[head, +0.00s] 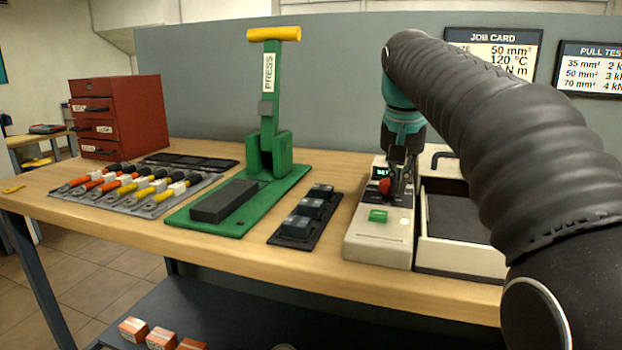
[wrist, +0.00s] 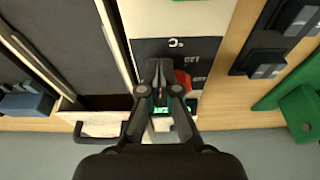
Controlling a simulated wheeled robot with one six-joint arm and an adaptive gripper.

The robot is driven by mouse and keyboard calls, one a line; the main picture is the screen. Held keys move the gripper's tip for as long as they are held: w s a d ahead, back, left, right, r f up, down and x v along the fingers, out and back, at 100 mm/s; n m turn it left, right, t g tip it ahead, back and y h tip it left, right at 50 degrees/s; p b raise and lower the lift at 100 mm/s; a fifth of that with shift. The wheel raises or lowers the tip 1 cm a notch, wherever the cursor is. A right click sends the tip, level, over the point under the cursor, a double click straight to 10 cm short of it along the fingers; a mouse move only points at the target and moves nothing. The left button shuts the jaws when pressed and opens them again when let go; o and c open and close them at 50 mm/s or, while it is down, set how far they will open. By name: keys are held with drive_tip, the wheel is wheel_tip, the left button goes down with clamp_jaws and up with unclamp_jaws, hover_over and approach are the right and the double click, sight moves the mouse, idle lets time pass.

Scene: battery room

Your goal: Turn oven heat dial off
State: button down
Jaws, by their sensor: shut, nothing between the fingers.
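The oven control unit (head: 363,232) is a cream box on the bench with a dark panel, a small green-lit display (head: 383,172) and a green button (head: 378,216). Its red heat dial (head: 385,186) is on the panel, and part of it shows in the wrist view (wrist: 184,80) beside the fingers. My gripper (head: 400,180) points down over the panel. In the wrist view my gripper (wrist: 160,68) is shut and empty, covering part of the dial and display. I cannot tell whether the fingers touch the dial. The dial's pointer is hidden.
The oven drawer (head: 470,262) is right of the controls, with a handle (wrist: 98,128). A green press (head: 297,178) stands to the left, with a black block tray (head: 280,238) between. Lugged cables and a red cabinet (head: 140,110) are further left.

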drive_tip(key=shift+w+v, duration=0.2)
drive_tip(key=shift+v, duration=0.75)
drive_tip(key=shift+w+v, duration=0.2)
drive_tip(key=shift+v, duration=0.75)
drive_tip(key=shift+w+v, duration=0.25)
drive_tip(key=shift+v, duration=0.65)
drive_tip(key=shift+d+r, duration=0.15)
drive_tip(key=shift+r, duration=0.05)
drive_tip(key=shift+w+a+f+b, duration=0.2)
drive_tip(key=shift+a+f+b, duration=0.2)
drive_tip(key=shift+f, duration=0.6)
drive_tip(key=shift+w+a+f+b, duration=0.2)
drive_tip(key=shift+a+f+b, duration=0.2)
drive_tip(key=shift+f, duration=0.65)
drive_tip(key=shift+w+a+f+b, duration=0.3)
drive_tip(key=shift+a+f, duration=0.15)
drive_tip(key=shift+f, duration=0.55)
drive_tip(key=shift+d+r+p, duration=0.1)
drive_tip(key=shift+p, duration=0.2)
drive_tip(key=shift+s+d+p, duration=0.25)
drive_tip(key=shift+d+p, duration=0.3)
drive_tip(key=shift+p, duration=0.3)
drive_tip(key=shift+d, duration=0.45)
drive_tip(key=shift+s, duration=0.2)
